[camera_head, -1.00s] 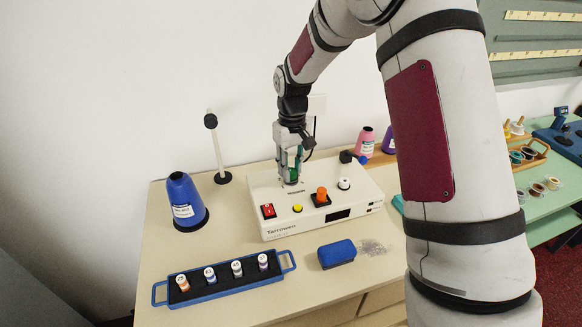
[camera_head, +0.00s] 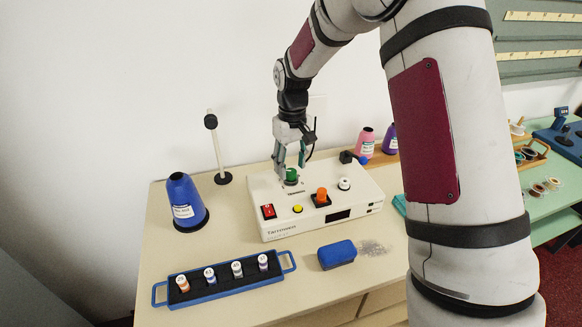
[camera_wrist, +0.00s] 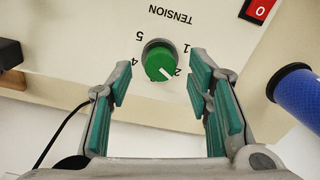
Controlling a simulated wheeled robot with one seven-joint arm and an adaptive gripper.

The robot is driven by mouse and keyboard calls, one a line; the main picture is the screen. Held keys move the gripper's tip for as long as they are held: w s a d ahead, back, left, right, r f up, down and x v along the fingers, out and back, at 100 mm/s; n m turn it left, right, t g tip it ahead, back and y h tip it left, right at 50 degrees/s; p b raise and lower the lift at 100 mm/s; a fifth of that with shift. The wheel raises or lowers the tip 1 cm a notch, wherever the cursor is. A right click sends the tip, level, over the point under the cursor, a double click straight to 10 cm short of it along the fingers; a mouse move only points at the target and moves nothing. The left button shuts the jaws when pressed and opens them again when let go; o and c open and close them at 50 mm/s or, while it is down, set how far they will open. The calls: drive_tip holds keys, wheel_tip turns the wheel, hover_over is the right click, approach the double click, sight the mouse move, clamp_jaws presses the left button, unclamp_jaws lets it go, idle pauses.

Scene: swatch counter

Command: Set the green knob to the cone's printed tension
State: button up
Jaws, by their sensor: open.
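The green knob (camera_head: 291,175) sits on top of the white tension box (camera_head: 270,228). In the wrist view the knob (camera_wrist: 158,62) has a white pointer line aimed at or near the printed 2. The digits 1, 4 and 5 also show around it; 3 cannot be made out. My gripper (camera_head: 291,163) is open and empty just above the knob, and its fingertips (camera_wrist: 158,80) stand apart on either side of it in the wrist view. The blue cone (camera_head: 183,190) stands left of the box; its white label is too small to read.
The box also carries a red switch (camera_head: 268,211), a yellow button (camera_head: 297,209), an orange knob (camera_head: 322,195) and a white knob (camera_head: 344,184). A blue tray (camera_head: 215,287) of small spools and a blue block (camera_head: 337,254) lie in front. A post (camera_head: 217,150) stands behind the cone.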

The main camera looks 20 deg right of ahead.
sight(292, 171)
wheel_tip(292, 171, up, 11)
drive_tip(key=shift+f, duration=0.2)
idle(0.5)
drive_tip(key=s+r+m+t, duration=0.15)
drive_tip(key=s+r, duration=0.45)
drive_tip(key=s, duration=0.6)
drive_tip(key=s+r+m+t, duration=0.15)
drive_tip(key=s+r, duration=0.45)
drive_tip(key=s, duration=0.6)
drive_tip(key=s+f+t, duration=0.2)
drive_tip(key=s+f, duration=0.1)
drive_tip(key=s, duration=0.5)
drive_tip(key=shift+s, duration=0.35)
drive_tip(key=shift+d, duration=0.1)
